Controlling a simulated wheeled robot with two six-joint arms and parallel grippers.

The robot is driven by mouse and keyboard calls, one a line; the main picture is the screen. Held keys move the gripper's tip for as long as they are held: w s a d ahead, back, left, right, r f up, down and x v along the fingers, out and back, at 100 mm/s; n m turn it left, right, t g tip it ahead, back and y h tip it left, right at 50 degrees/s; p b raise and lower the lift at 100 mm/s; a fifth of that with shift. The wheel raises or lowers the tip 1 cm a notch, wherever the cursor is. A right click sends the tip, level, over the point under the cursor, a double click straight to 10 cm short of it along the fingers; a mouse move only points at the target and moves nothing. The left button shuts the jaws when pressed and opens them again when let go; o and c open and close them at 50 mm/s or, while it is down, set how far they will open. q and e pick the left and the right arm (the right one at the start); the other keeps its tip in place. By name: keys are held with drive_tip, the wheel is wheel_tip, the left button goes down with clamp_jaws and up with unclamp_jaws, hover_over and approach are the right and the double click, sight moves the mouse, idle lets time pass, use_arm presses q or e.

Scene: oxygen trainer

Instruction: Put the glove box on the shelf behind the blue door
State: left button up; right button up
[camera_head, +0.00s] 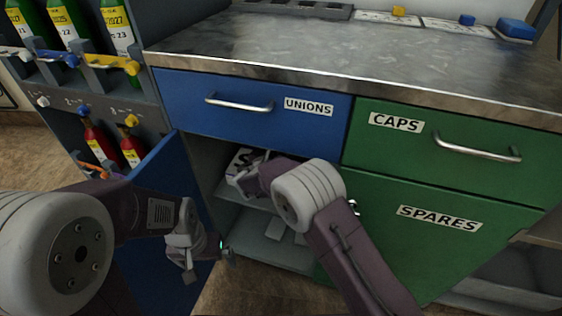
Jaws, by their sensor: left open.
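The blue door (168,183) stands swung open to the left. Behind it is an open compartment with a grey shelf (262,201). A white box with dark markings (240,158), which looks like the glove box, shows at the shelf's left part, under the blue drawer. My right gripper (240,181) reaches into the compartment at the box's front. Its fingers are small and partly hidden, so I cannot tell whether they grip the box or whether the box rests on the shelf. My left gripper (208,264) is open and empty, in front of the blue door.
Above are a blue UNIONS drawer (255,105) and a green CAPS drawer (450,146), under a metal worktop (330,45). A green SPARES door (430,225) is at right. Bottles stand in a grey rack (55,105) at left. Pale flat items lie on the compartment floor (270,250).

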drive_tip(key=shift+s+a+f, duration=0.1)
drive_tip(key=shift+f, duration=0.35)
wheel_tip(320, 180, down, 4)
drive_tip(key=b, duration=0.4)
drive_tip(key=shift+w+r, duration=0.1)
drive_tip(key=shift+w, duration=0.15)
drive_tip(key=shift+s, duration=0.1)
use_arm(q)
drive_tip(key=f, duration=0.4)
drive_tip(key=shift+w+f, duration=0.3)
drive_tip(key=shift+w, duration=0.1)
use_arm(e)
drive_tip(key=o, duration=1.8)
